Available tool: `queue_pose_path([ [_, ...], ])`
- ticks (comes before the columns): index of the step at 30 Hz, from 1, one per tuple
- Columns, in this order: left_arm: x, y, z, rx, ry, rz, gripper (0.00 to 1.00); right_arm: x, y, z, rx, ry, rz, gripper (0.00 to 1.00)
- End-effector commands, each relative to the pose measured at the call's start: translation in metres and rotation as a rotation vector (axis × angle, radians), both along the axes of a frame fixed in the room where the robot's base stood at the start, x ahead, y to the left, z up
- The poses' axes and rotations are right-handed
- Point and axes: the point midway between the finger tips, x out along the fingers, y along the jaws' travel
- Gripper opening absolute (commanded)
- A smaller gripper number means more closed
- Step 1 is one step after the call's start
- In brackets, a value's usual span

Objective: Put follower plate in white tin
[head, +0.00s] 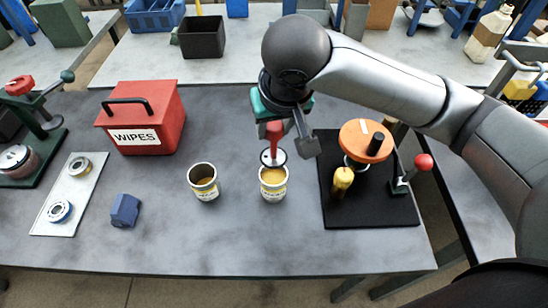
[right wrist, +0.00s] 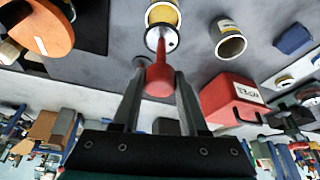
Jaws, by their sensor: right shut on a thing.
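The follower plate (head: 272,157) is a round pale disc with a dark rim, below a red handle. My right gripper (head: 279,128) is shut on that red handle, which also shows between the fingers in the right wrist view (right wrist: 158,80). The disc hangs at the mouth of a white tin (head: 273,192) with a yellow label and yellow contents. It covers the back of the opening; I cannot tell whether it touches the rim. In the right wrist view the disc (right wrist: 162,38) overlaps the tin's edge (right wrist: 163,5). My left gripper is out of view.
A second, similar tin (head: 204,187) stands open to the left. A red wipes box (head: 157,110) and a blue block (head: 125,210) are further left. On the right, a black mat (head: 370,212) holds an orange disc (head: 366,140) and a yellow piece (head: 342,180).

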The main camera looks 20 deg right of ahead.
Motion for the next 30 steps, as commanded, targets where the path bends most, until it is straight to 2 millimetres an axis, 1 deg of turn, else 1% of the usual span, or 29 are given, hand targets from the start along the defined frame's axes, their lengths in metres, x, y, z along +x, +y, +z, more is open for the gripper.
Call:
queue_pose_path([
  [1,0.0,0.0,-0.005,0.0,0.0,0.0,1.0,0.0,0.0,-0.013,0.0,0.003,-0.001,0.0],
  [3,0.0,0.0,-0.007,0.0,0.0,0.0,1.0,0.0,0.0,-0.023,0.0,0.001,0.0,0.0],
  [11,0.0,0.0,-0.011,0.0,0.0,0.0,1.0,0.0,0.0,-0.041,-0.001,0.001,-0.001,0.0],
  [15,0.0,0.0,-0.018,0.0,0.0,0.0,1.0,0.0,-0.001,-0.064,0.0,0.002,-0.002,0.0],
  [18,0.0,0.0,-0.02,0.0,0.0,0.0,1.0,0.0,0.0,-0.075,0.0,0.0,-0.001,0.0],
  [25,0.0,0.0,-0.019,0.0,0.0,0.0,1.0,0.0,0.0,-0.074,0.001,-0.002,-0.001,0.0],
  [29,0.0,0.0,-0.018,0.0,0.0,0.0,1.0,0.0,0.0,-0.077,0.001,0.0,-0.001,0.0],
  [30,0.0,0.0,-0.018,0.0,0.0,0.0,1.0,0.0,0.0,-0.077,0.001,0.0,0.0,0.45],
])
